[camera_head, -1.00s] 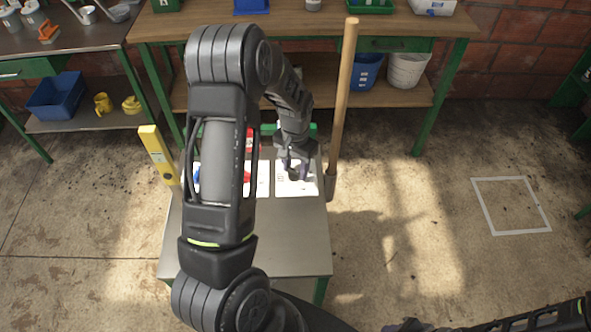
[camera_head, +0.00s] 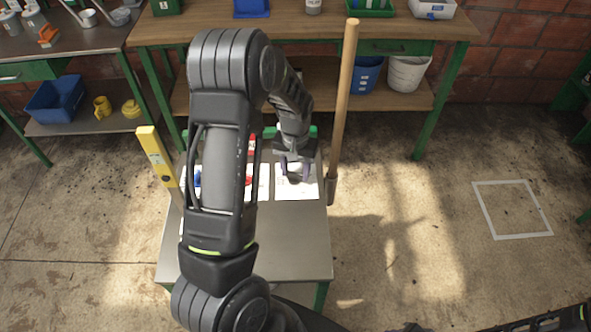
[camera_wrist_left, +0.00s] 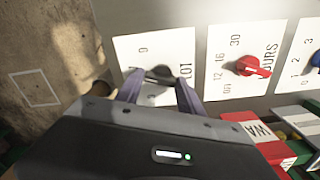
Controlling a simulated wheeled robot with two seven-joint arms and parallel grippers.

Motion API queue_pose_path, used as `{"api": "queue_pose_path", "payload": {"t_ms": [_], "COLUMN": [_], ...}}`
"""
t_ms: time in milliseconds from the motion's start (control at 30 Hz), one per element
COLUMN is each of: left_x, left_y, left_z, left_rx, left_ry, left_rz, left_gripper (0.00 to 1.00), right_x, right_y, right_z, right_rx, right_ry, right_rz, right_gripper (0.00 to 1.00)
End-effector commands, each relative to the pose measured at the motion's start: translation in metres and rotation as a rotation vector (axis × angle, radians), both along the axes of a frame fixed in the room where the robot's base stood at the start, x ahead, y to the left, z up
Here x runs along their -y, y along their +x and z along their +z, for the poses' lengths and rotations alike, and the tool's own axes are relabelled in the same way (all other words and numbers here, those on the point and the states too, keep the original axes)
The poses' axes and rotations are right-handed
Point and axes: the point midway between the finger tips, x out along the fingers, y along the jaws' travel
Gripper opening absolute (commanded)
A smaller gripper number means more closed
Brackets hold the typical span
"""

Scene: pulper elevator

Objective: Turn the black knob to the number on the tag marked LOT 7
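The black knob (camera_wrist_left: 160,74) sits on a white plate lettered LOT (camera_wrist_left: 150,50) in the left wrist view. That plate also shows in the head view (camera_head: 297,190). My left gripper (camera_wrist_left: 159,80) has its two fingers on either side of the knob, apart, with small gaps visible. The same gripper (camera_head: 296,168) reaches down to the plate in the head view. The knob's exact pointing and most plate numbers are hidden or too small to read. I cannot make out a tag marked LOT 7. My right arm shows only in part at the bottom right.
A red knob (camera_wrist_left: 253,66) on an HOURS plate (camera_wrist_left: 228,48) and a blue knob (camera_wrist_left: 317,58) sit beside the LOT plate. A wooden pole (camera_head: 342,105) rises right of the panel and a yellow level (camera_head: 158,160) stands left. A workbench (camera_head: 300,25) is behind.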

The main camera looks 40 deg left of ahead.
Motion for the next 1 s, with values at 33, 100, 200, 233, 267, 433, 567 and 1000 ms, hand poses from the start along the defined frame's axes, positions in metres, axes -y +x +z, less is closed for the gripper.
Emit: {"api": "queue_pose_path", "payload": {"t_ms": [33,100,200,233,267,433,567,1000], "left_x": [0.000,0.000,0.000,0.000,0.000,0.000,0.000,0.000], "left_y": [0.000,0.000,0.000,0.000,0.000,0.001,0.001,0.001], "left_z": [0.000,0.000,0.000,0.000,0.000,0.000,0.005,0.069], "left_rx": [0.000,0.000,0.001,0.001,0.001,0.001,0.003,0.005], "left_ry": [0.000,0.000,0.000,0.000,0.000,0.000,0.001,0.001], "left_rz": [0.000,0.000,-0.001,-0.001,-0.001,-0.001,-0.001,-0.001], "left_gripper": [0.50,0.56,0.64,0.64,0.64,0.64,0.64,0.64], "right_x": [0.000,0.000,0.000,0.000,0.000,0.000,0.000,0.000], "right_y": [0.000,0.000,0.000,0.000,0.000,0.000,0.000,0.001], "right_z": [0.000,0.000,0.000,0.000,0.000,0.000,-0.001,-0.008], "right_rx": [0.000,0.000,0.000,0.000,0.000,0.000,0.000,0.003], "right_ry": [0.000,0.000,0.000,0.000,0.000,0.000,0.000,0.002], "right_rz": [0.000,0.000,0.000,0.000,0.000,0.000,0.000,0.001], "right_gripper": [0.36,0.36,0.36,0.36,0.36,0.36,0.36,0.36]}}
